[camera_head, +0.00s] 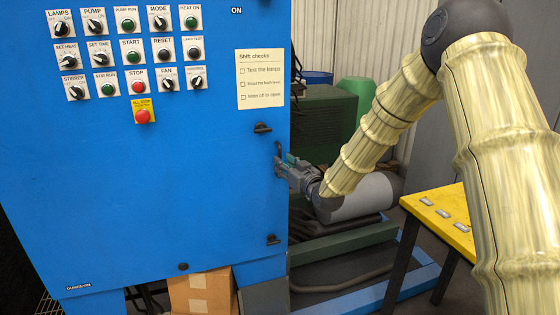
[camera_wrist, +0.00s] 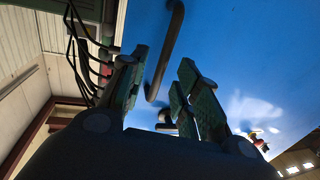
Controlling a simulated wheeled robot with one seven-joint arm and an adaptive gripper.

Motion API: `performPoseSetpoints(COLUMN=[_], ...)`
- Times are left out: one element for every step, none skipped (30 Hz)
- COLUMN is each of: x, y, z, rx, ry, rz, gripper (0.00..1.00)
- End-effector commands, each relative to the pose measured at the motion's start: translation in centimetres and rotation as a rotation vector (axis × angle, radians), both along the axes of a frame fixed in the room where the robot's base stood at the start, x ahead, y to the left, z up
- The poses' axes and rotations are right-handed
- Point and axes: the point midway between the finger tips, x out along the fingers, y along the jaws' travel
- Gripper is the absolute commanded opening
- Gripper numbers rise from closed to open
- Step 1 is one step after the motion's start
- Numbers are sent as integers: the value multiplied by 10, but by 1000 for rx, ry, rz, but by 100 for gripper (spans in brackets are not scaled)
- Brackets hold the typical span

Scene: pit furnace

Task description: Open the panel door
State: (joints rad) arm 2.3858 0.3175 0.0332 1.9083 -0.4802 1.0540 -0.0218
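The panel door (camera_head: 140,210) is the wide blue front of a cabinet, and it looks shut. A dark bar handle (camera_head: 278,150) is at its right edge, at mid height. In the wrist view the handle (camera_wrist: 166,50) is a long dark bar with a bent end, standing off the blue face. My gripper (camera_head: 284,164) is at the handle. In the wrist view my gripper (camera_wrist: 163,60) has its two green-padded fingers apart, with the bar showing in the gap between them. Whether a pad touches the bar I cannot tell.
Labelled knobs and buttons fill the door's upper left, with a red stop button (camera_head: 142,116) below. A shift checks note (camera_head: 260,80) hangs at upper right. Dark latches (camera_head: 262,128) sit near the right edge. A yellow table (camera_head: 440,215) and grey motor (camera_head: 365,196) stand right.

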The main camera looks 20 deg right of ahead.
Motion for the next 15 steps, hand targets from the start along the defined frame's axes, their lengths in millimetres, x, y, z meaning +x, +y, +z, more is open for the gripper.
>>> performPoseSetpoints(x=[7, 11, 16, 19, 22, 25, 27, 28, 30, 32, 32, 33, 33, 34, 34], y=[2, 3, 4, 4, 5, 6, 7, 7, 8, 8, 8, 8, 8, 8, 8], z=[0, 0, 0, 0, 0, 0, 0, -1, -1, 0, 0, 0, 0, 0, 0], rx=[-1, -1, -1, -2, -2, -2, -1, -1, -1, -1, -1, 0, 0, 0, 0], ry=[0, 0, 1, 1, 1, 1, 1, 1, 1, 0, 0, 0, 0, 0, 1], rz=[0, 0, 0, 1, 1, 1, 1, 1, 1, 1, 1, 1, 0, 0, 0], gripper=[32, 32, 32, 32, 32, 32, 32, 32, 32, 32, 32, 32, 32, 32, 32])
